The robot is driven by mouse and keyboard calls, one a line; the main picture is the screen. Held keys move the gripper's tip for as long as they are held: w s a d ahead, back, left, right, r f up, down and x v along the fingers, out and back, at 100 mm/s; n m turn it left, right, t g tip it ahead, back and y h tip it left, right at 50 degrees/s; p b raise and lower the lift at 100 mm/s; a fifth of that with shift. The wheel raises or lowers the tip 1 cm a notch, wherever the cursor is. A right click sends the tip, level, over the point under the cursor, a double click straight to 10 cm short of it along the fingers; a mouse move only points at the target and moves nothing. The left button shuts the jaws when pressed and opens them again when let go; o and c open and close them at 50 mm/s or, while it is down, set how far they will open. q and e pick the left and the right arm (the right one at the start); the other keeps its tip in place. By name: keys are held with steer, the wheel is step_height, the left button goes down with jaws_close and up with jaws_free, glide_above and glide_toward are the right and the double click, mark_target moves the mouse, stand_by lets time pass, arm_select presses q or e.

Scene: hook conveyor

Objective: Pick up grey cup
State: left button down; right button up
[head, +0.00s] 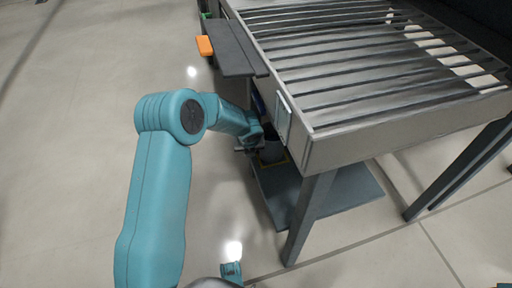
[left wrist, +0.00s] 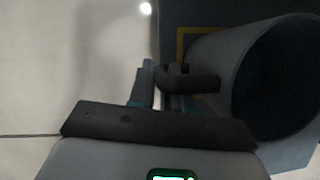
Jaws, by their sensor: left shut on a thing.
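The grey cup (head: 272,152) stands on the lower shelf of the roller table, partly hidden by my arm and the table edge. In the left wrist view the cup (left wrist: 222,62) is large at the right, with its dark mouth facing right in the picture and its handle (left wrist: 203,83) pointing left. My left gripper (head: 250,148) is at the cup's left side. In the left wrist view its fingers (left wrist: 160,84) are shut on the handle's outer end. Whether the cup's base touches the shelf cannot be told. My right gripper is not in view.
The roller conveyor table (head: 310,155) overhangs the cup, with a table leg (head: 308,220) close by. The lower shelf (head: 345,195) has a yellow outline (head: 287,160) around the cup's place. An orange block (head: 204,45) sticks out above. Floor at left is clear.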

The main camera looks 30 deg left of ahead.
arm_select(q)
steer(key=s+d+r, duration=0.3)
steer(key=s+d, duration=0.7)
steer(key=s, duration=0.4)
steer(key=shift+s+d+r, duration=0.25)
steer(key=shift+s+d, duration=0.05)
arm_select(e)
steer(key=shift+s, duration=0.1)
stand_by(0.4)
